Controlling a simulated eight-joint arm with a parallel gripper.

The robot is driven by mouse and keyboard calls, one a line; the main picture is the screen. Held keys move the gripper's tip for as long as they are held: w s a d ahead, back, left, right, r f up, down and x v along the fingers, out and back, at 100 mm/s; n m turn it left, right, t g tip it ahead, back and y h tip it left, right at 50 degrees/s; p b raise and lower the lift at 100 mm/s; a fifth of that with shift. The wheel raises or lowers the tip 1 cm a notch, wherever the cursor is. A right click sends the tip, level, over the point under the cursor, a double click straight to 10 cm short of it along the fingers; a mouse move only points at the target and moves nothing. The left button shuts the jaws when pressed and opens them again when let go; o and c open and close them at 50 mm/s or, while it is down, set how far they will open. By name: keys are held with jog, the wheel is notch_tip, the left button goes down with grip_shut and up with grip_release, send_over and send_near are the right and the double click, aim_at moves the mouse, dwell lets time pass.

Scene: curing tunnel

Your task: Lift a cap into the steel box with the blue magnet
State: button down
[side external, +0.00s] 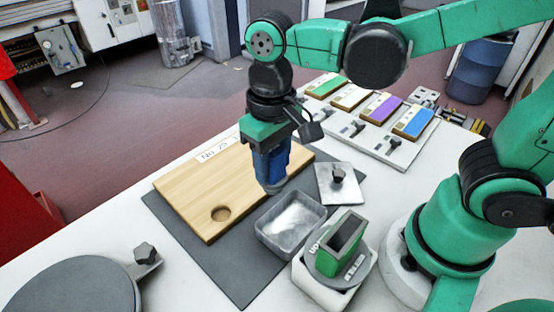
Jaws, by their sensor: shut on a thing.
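My gripper (270,147) is shut on the blue magnet (270,168) and holds it upright, its lower end pointing down above the right part of the wooden board (185,185). The magnet's tip looks greyish; I cannot tell whether a cap is on it. The open steel box (262,235) stands on the dark mat, in front of and slightly right of the magnet, and its visible floor looks bare. A round recess (221,213) shows in the board's near end. I cannot make out a separate cap.
A square metal plate with a black knob (338,180) lies right of the magnet. A green holder on a white base (340,250) stands close to the box's right side. A panel with coloured blocks (375,140) is behind. A round dark disc (75,285) is front left.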

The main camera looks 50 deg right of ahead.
jog(key=shift+s+d+f, duration=0.45)
jog(key=shift+s+f, duration=0.15)
jog(key=shift+f, duration=0.55)
jog(key=shift+s+d+f, duration=0.5)
jog(key=shift+s+f, duration=0.15)
jog(key=shift+f, duration=0.5)
jog(key=shift+s+d+f, duration=0.45)
jog(key=shift+s+f, duration=0.15)
jog(key=shift+f, duration=0.55)
jog(key=shift+f, duration=0.35)
jog(key=shift+a, duration=0.2)
jog(key=shift+r, duration=0.1)
notch_tip(320, 180, up, 7)
dwell(0.4)
